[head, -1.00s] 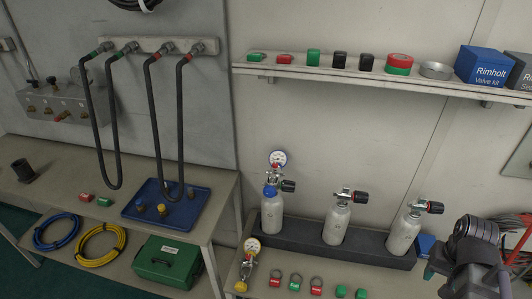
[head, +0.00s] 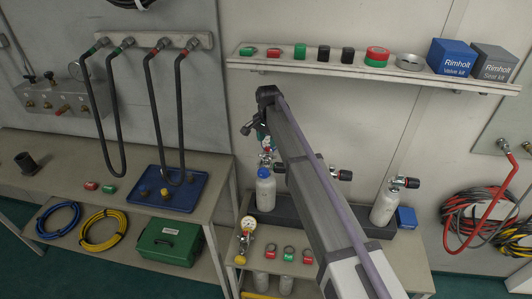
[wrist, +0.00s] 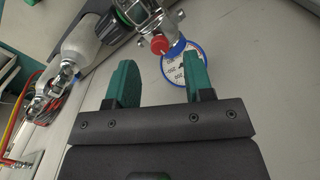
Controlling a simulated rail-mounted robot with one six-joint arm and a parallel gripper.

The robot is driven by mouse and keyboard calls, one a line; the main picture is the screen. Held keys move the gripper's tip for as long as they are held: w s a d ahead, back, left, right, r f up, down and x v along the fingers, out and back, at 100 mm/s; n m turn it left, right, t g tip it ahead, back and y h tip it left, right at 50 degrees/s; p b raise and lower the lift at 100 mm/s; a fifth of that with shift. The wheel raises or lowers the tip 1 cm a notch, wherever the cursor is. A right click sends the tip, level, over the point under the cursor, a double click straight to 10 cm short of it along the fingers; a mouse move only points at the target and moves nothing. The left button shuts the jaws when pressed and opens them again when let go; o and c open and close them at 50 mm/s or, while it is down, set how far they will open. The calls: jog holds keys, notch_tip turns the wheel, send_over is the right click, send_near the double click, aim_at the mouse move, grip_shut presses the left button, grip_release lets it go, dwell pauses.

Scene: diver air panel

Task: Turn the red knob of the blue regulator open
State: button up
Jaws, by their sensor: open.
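The blue regulator (head: 265,159) sits on top of the left white cylinder (head: 265,192), partly hidden by my arm. In the wrist view its red knob (wrist: 160,45) shows beside a blue part, in front of the blue-rimmed gauge (wrist: 187,68). My gripper (wrist: 160,78) is open, with two green fingers spread apart and nothing between them. The red knob lies just beyond the fingertips, above the gap in the picture, apart from both fingers. In the head view my gripper (head: 263,132) is above and close to the regulator, its fingers mostly hidden.
The middle cylinder is partly behind my arm; the right cylinder (head: 385,205) stands clear in the dark rack. A shelf (head: 385,72) with boxes and small parts is above. A second gauged regulator (head: 246,240) with a yellow part sits at lower left, beside several small rings.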

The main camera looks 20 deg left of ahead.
aim_at(268, 148)
notch_tip(268, 148, down, 4)
jog(key=shift+r+b, duration=0.1)
jog(key=shift+b, duration=1.05)
jog(key=shift+r, duration=0.1)
grip_shut()
